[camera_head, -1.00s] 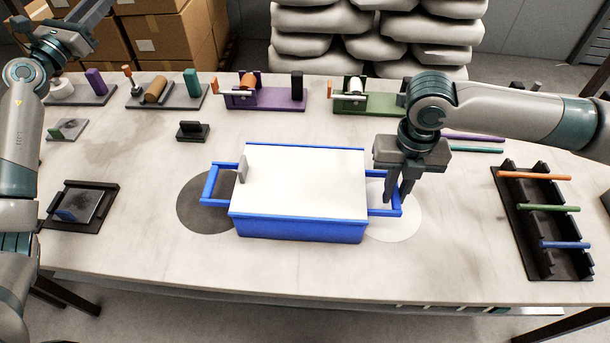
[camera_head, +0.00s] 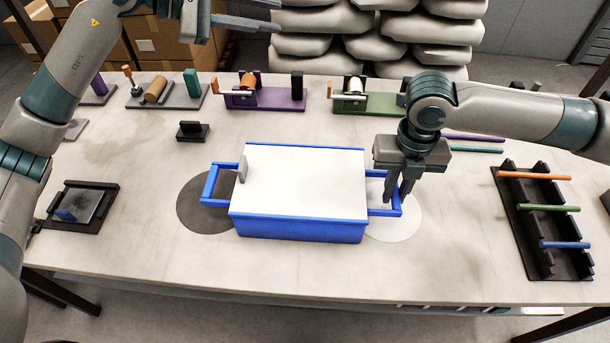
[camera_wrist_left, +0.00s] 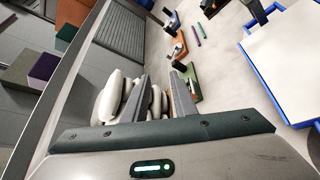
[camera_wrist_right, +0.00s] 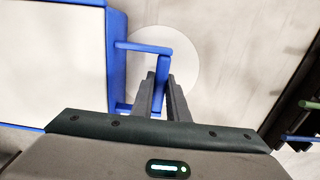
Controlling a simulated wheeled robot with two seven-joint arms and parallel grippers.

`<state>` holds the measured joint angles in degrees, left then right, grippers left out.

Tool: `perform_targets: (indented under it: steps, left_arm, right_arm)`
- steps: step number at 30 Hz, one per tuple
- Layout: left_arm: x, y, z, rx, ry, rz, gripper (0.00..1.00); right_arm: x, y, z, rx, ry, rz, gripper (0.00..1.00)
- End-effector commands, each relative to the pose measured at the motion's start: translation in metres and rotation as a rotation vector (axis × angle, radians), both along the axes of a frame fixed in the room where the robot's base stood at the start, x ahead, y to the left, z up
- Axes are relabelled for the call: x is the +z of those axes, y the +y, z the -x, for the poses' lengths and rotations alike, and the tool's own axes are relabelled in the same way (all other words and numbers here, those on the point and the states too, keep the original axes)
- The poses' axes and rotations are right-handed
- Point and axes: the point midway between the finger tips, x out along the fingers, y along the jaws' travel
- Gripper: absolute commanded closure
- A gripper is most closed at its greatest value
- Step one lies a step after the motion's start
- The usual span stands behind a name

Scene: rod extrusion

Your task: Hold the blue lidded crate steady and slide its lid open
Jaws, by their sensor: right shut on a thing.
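The blue crate (camera_head: 300,231) stands mid-table, with a blue loop handle at each end. Its white lid (camera_head: 305,182) covers the top, and a grey upright tab (camera_head: 243,169) stands near the lid's left edge. My right gripper (camera_head: 398,200) is shut on the crate's right handle (camera_wrist_right: 143,47). My left gripper (camera_head: 258,14) is raised at the top of the head view, well above and behind the crate, partly cut off by the frame. Its fingers (camera_wrist_left: 162,90) are apart and empty in the left wrist view, where part of the white lid (camera_wrist_left: 289,62) also shows.
The crate's left handle (camera_head: 207,185) lies over a dark disc (camera_head: 192,215); a white disc (camera_head: 405,228) is under the right one. A black rack (camera_head: 520,235) with coloured rods stands at right. Several small fixtures line the back edge. A dark tray (camera_head: 82,205) is at left.

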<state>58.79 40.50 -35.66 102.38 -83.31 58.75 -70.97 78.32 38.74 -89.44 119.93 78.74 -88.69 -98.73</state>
Motion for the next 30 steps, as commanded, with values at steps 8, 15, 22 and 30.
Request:
perform_targets:
  steps: [8, 15, 22, 30]
  left_arm:
    - [-0.047, -0.049, 0.079, -0.344, -0.126, -0.447, 0.75]
    - [-0.090, -0.035, 0.135, -0.632, -0.205, -0.834, 0.75]
    - [-0.114, 0.006, 0.167, -0.855, -0.229, -1.132, 0.75]
    - [-0.121, 0.033, 0.180, -0.962, -0.224, -1.269, 0.75]
  right_arm:
    - [0.000, 0.000, 0.000, 0.000, -0.001, 0.000, 1.00]
    - [0.000, 0.000, 0.000, 0.000, -0.001, 0.000, 1.00]
    - [0.000, 0.000, 0.000, 0.000, -0.001, 0.000, 1.00]
    - [0.000, 0.000, 0.000, 0.000, -0.001, 0.000, 1.00]
